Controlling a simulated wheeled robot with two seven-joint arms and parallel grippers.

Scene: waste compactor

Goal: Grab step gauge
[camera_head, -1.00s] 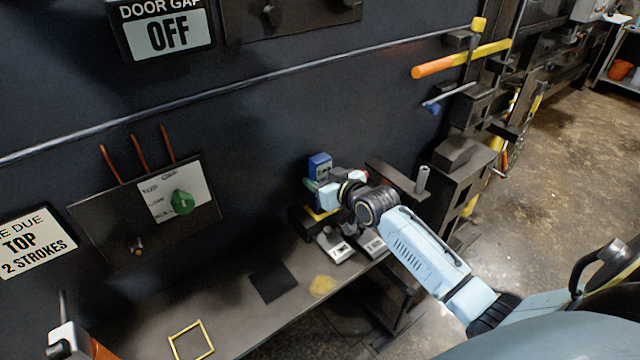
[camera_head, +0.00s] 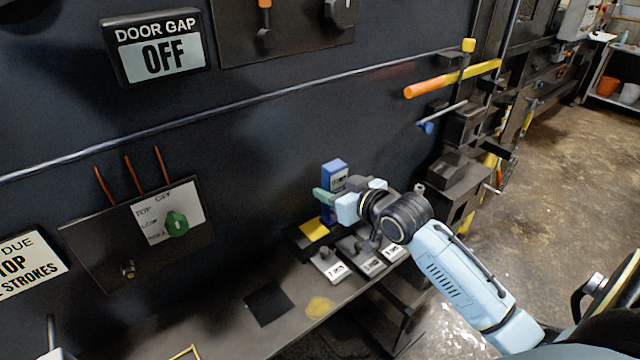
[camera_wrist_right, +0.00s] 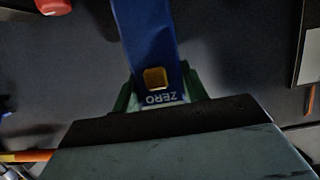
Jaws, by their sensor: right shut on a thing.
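The step gauge appears to be the blue device (camera_head: 335,174) with a small display, held upright in front of the dark wall. In the right wrist view the blue body (camera_wrist_right: 145,35) shows a yellow button and the word ZERO. My right gripper (camera_head: 327,196) is shut on it, with green fingers on both sides of its body. The gauge is above a dark holder with a yellow pad (camera_head: 314,229); whether its lower end touches the holder is unclear.
Several labelled blocks (camera_head: 331,266) stand on the shelf below my right wrist. A black square (camera_head: 269,304) and a yellow patch (camera_head: 318,307) lie on the shelf. A panel with a green knob (camera_head: 177,224) is on the left. An orange-yellow bar (camera_head: 452,78) juts out at upper right.

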